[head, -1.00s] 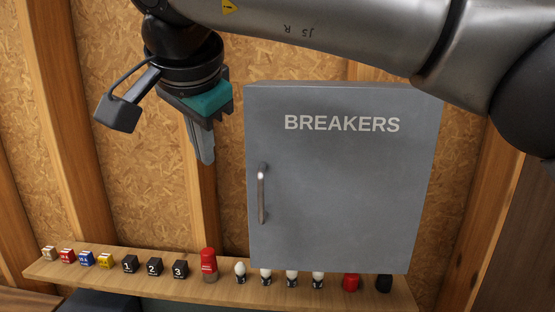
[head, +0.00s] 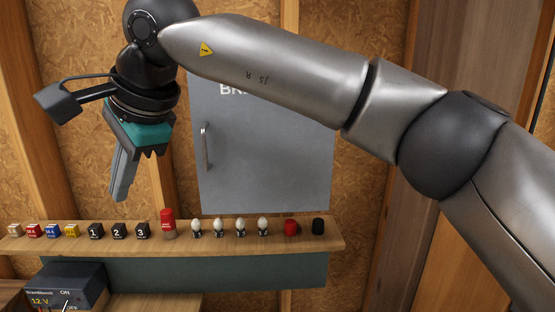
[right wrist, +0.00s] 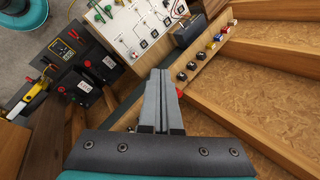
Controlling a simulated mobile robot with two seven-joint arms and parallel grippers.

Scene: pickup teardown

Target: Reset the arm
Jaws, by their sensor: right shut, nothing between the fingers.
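My right arm crosses the head view from the right edge to the upper left. My right gripper (head: 121,180) points down in front of the wooden wall, left of the grey breaker cabinet and above the left part of the shelf. Its fingers are together and empty. In the right wrist view the shut fingers (right wrist: 160,88) point away from the camera, over the shelf edge. The breaker cabinet (head: 270,165) is closed, with a vertical handle (head: 206,147) on its left side. My arm covers its top and part of its lettering. My left gripper is not in view.
The shelf (head: 280,243) holds colored blocks, numbered black blocks (head: 118,231), a red-topped shaker (head: 168,223), several small bulbs (head: 219,228) and red and black caps. A 12 V power box (head: 66,285) sits below left. The right wrist view shows a white circuit board (right wrist: 140,30).

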